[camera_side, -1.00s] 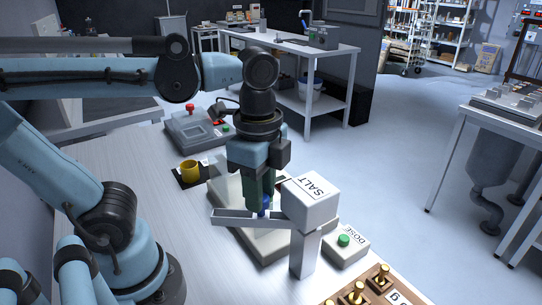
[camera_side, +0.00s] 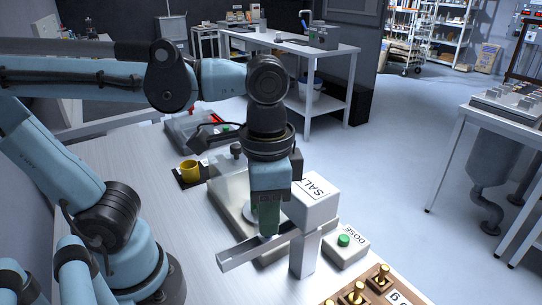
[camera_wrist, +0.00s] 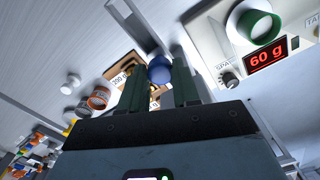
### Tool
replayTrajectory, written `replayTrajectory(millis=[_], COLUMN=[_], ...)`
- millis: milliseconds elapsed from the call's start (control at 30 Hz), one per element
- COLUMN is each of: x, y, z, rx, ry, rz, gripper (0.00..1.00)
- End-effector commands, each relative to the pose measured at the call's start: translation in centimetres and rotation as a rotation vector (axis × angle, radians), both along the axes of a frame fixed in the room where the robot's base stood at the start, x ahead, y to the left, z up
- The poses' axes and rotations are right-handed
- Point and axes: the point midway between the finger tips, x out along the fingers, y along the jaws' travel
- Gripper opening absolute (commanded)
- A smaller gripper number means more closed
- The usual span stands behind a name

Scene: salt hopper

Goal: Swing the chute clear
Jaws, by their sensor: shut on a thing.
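The salt hopper (camera_side: 315,210) is a pale box marked SALT on a square post. The grey chute (camera_side: 238,256) is an open trough running from the hopper toward the lower left. My gripper (camera_side: 267,232) points down over the chute's middle. In the wrist view its green fingers (camera_wrist: 160,85) are shut on the chute's blue round knob (camera_wrist: 159,69). The knob is hidden behind the fingers in the side view. The scale (camera_wrist: 222,52) reads 60 g in the wrist view. A white cup with a green rim (camera_wrist: 255,26) stands on it, apart from the chute there.
A pale box with a green DOSE button (camera_side: 344,240) stands right of the post. A wooden block with brass weights (camera_side: 366,292) is at the front. A yellow cup (camera_side: 189,171) sits on a dark pad at left. Bare bench lies left of the chute.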

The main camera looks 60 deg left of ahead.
Motion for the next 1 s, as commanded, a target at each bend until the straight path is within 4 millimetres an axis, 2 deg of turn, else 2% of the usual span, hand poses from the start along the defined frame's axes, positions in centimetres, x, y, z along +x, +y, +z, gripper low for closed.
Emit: replayTrajectory(millis=[433, 467, 600, 633, 1000], x=[0.03, 0.02, 0.03, 0.02, 0.03], y=[-0.25, -0.25, -0.22, -0.21, -0.14], z=[0.08, 0.08, 0.06, 0.05, 0.37], rx=[-0.005, -0.005, -0.004, -0.004, -0.002], ry=[0.000, 0.000, 0.000, 0.000, 0.000], rz=[0.013, 0.012, 0.012, 0.012, 0.012], gripper=[0.00, 0.32, 0.54, 0.57, 0.57])
